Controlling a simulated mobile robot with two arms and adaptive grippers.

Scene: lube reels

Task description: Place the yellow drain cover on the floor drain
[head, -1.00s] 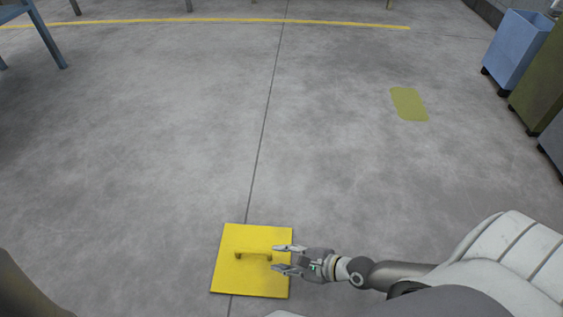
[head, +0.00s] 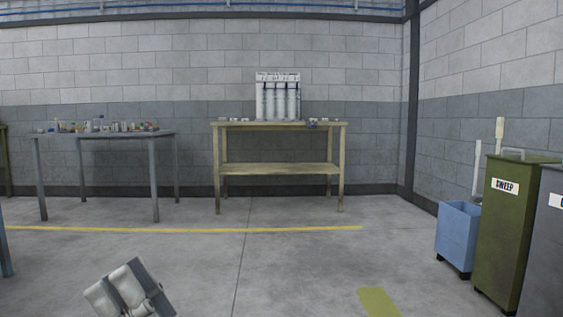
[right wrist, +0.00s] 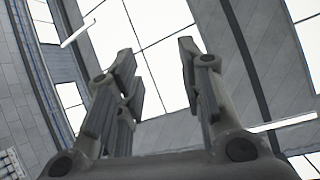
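The yellow drain cover and the floor drain are in neither view now. My right gripper (right wrist: 156,50) shows in the right wrist view with its fingers apart and nothing between them. It points up toward the ceiling windows. In the head view a pale grey part of my own body shows at the bottom left, but I cannot make out fingertips there.
A blue bin (head: 457,238), an olive SWEEP bin (head: 508,235) and a grey bin (head: 545,250) stand at the right. A yellow-green floor patch (head: 378,302) lies near them. A wooden bench (head: 280,168) and a grey table (head: 104,137) stand at the back. The middle floor is clear.

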